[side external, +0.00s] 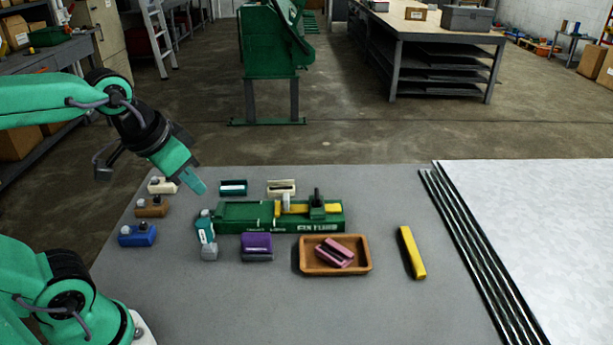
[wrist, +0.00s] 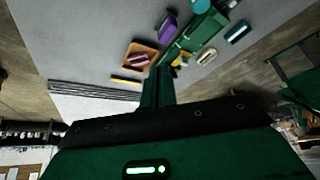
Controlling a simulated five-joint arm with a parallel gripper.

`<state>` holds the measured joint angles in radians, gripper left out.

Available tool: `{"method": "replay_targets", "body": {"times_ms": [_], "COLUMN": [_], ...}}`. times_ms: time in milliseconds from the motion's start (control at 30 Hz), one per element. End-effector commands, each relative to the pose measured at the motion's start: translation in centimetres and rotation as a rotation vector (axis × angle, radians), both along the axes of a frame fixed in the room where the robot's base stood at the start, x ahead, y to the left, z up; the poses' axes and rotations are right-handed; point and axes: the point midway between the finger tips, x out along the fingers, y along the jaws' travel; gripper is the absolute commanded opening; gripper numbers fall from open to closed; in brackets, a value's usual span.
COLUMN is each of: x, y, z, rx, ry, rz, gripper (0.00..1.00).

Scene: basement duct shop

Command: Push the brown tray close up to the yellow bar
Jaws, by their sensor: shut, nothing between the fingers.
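The brown tray (side external: 305,267) lies on the grey table in the side view, with a pink block (side external: 334,252) inside it. The yellow bar (side external: 412,252) lies to its right, with a strip of bare table between them. In the wrist view the tray (wrist: 131,58) and the yellow bar (wrist: 126,80) show beyond my fingers. My gripper (side external: 199,187) is shut and empty, raised above the table at the left, well apart from the tray. In the wrist view its fingers (wrist: 158,88) hide part of the table.
A green fixture (side external: 245,217) stands just behind the tray. A purple block (side external: 257,247) and a teal and grey piece (side external: 207,236) lie left of the tray. Several small blocks line the left edge. Dark rails (side external: 470,250) run along the right. The table's front is clear.

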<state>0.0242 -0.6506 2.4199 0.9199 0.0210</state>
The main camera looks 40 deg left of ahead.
Motion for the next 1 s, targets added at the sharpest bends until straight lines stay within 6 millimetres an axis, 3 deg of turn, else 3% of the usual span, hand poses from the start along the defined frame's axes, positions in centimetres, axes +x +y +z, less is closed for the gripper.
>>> {"method": "replay_targets", "body": {"times_ms": [533,1000], "x": [9.4,17.5], "y": [-3.7,-8.6], "z": [0.9,-2.3], "rx": [0.045,0.085], "ry": [0.158,0.293], "rz": [-0.186,-0.350], "gripper": [0.00,0.00]}}
